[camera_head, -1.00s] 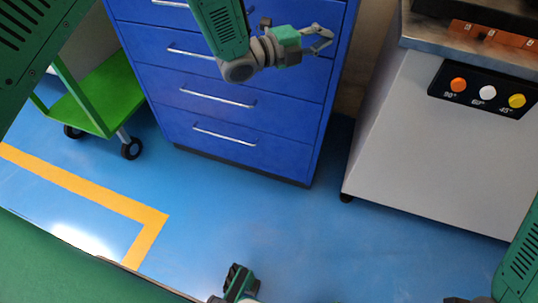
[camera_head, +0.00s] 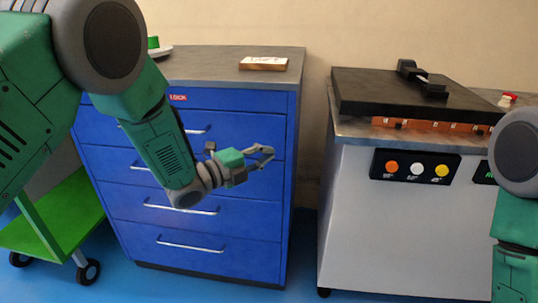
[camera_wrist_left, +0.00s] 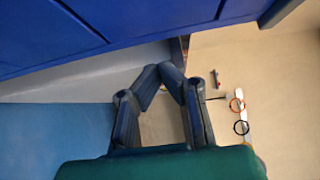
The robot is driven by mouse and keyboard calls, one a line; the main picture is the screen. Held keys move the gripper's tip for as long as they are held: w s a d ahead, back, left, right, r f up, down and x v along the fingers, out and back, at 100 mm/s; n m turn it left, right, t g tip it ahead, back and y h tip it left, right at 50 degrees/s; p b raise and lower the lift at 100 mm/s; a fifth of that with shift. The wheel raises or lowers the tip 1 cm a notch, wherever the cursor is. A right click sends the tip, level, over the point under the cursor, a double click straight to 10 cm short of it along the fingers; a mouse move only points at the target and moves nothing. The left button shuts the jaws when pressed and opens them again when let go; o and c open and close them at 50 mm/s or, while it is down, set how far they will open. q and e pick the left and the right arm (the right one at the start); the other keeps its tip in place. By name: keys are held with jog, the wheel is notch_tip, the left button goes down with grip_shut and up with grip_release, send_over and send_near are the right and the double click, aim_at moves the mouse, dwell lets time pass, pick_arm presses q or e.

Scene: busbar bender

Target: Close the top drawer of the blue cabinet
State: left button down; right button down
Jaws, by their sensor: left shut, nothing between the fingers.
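The blue cabinet (camera_head: 262,240) stands ahead, with several drawers and bar handles. The upper drawer (camera_head: 245,130), under a red label, is partly hidden by my left arm. Its front looks about flush with the cabinet, and I see no clear gap. My left gripper (camera_head: 268,153) is shut and empty in front of the cabinet's right part, below the top drawer's handle (camera_head: 197,131). In the left wrist view its fingertips (camera_wrist_left: 168,68) meet, and blue drawer fronts (camera_wrist_left: 110,22) run along the top. My right arm shows at the right edge; its gripper is out of view.
A grey machine (camera_head: 400,230) with coloured buttons stands right of the cabinet, with a narrow gap between. A green cart (camera_head: 35,230) is at the left. A small block (camera_head: 264,64) lies on the cabinet top.

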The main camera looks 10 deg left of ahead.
pick_arm(q)
jog(key=s+a+f+n+g+y+p, duration=0.2)
jog(key=s+a+f+n+y+p, duration=0.3)
jog(key=s+a+f+n, duration=0.45)
jog(key=s+a+f+n+g+y+p, duration=0.3)
jog(key=s+a+f+n+y+p, duration=0.25)
jog(key=s, duration=0.65)
jog(key=s+a+f+n+g+y+p, duration=0.1)
jog(key=s+n+g, duration=0.2)
jog(key=s, duration=0.8)
jog(key=s+a+f+n+g+y+p, duration=0.1)
jog(key=s+n+g, duration=0.3)
jog(key=s+n, duration=0.4)
jog(key=s+a, duration=0.1)
jog(key=s, duration=0.1)
jog(key=shift+s, duration=0.35)
jog(key=shift+a+y, duration=0.15)
jog(key=shift+y, duration=0.1)
